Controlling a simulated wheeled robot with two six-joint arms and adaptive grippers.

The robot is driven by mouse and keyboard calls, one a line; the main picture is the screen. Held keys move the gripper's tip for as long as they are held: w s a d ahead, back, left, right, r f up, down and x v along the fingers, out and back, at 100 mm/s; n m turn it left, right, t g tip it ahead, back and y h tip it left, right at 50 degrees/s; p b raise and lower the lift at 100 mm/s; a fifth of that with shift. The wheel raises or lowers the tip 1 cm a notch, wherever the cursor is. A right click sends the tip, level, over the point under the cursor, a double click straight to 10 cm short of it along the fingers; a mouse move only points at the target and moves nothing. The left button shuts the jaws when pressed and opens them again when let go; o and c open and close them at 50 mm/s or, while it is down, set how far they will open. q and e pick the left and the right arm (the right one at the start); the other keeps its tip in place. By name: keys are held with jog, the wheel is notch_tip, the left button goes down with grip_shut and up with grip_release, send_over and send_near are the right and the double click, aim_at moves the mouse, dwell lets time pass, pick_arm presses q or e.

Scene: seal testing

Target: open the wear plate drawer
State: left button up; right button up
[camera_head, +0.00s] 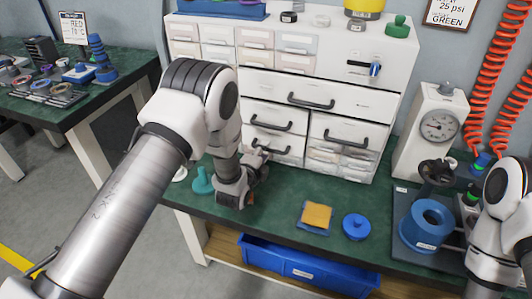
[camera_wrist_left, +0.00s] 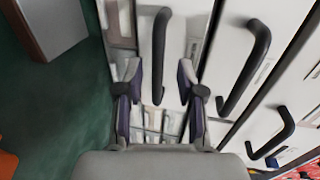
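The white drawer cabinet (camera_head: 385,112) stands on the green bench, with black bar handles on its fronts. I cannot read which drawer is labelled for wear plates. My left gripper (camera_head: 260,162) is at the lower left drawer, whose handle (camera_head: 270,149) it partly hides. In the left wrist view, the gripper (camera_wrist_left: 161,95) is open, its two fingers apart. The lower left drawer's handle (camera_wrist_left: 160,55) lies in line with the gap between them; I cannot tell whether they touch it. The drawers look shut. My right arm shows at the right edge, but its gripper does not.
A teal stand (camera_head: 201,182) is left of my left wrist. An orange-topped block (camera_head: 317,215), a blue disc (camera_head: 356,226) and a blue cylinder (camera_head: 427,224) are on the bench. A gauge unit (camera_head: 437,128) stands right of the cabinet. The bench before the cabinet is mostly clear.

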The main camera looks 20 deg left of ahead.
pick_arm(q)
jog(key=x, duration=0.2)
jog(key=shift+w+f, duration=0.2)
jog(key=shift+w, duration=0.15)
grip_shut()
pick_arm(e)
jog(key=shift+w+f, duration=0.1)
jog(key=shift+f, duration=0.05)
pick_arm(q)
jog(key=shift+s, duration=0.15)
